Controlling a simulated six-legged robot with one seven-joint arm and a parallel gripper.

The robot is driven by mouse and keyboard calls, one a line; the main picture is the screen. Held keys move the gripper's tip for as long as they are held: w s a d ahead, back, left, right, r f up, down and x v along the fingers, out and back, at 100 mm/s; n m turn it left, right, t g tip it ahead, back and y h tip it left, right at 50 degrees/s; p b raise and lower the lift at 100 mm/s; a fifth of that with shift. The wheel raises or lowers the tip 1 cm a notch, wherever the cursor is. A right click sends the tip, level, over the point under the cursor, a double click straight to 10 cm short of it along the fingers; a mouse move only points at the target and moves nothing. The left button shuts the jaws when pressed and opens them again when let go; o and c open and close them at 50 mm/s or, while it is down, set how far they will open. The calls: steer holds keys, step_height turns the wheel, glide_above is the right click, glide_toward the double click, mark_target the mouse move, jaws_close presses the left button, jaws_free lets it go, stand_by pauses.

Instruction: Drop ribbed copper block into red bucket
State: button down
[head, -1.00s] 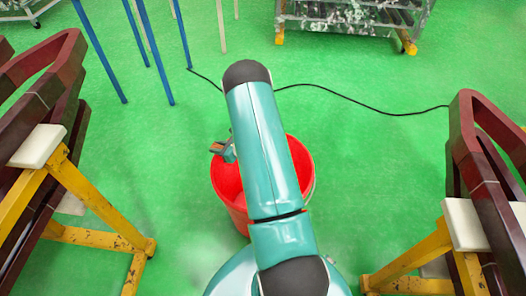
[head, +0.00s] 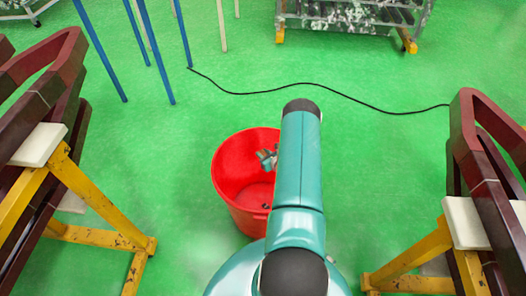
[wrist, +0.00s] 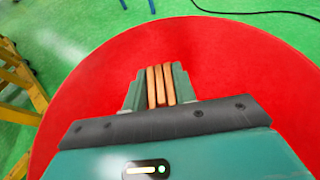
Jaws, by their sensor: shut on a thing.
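The red bucket (head: 228,180) stands on the green floor in the middle of the head view, partly hidden by my arm. Its red inside also fills much of the wrist view (wrist: 85,90). My gripper (head: 267,158) is over the bucket's opening, seen beside my arm. In the wrist view, my gripper (wrist: 158,80) is shut on the ribbed copper block (wrist: 160,88), whose orange-brown ribs show between the two fingers. The block is hard to make out in the head view. Its height above the bucket floor is unclear.
Yellow stands with dark red coil frames flank the bucket on the left (head: 100,225) and right (head: 412,255). Blue poles (head: 152,50) stand at the back left. A black cable (head: 340,97) crosses the floor behind the bucket. The floor around the bucket is clear.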

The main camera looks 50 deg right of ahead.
steer(key=shift+f, duration=1.6)
steer(key=c, duration=1)
jaws_free()
steer(key=shift+c, duration=0.2)
steer(key=shift+s, duration=0.1)
steer(key=v, duration=1.3)
steer(key=shift+s+r, duration=0.2)
steer(key=shift+r, duration=0.05)
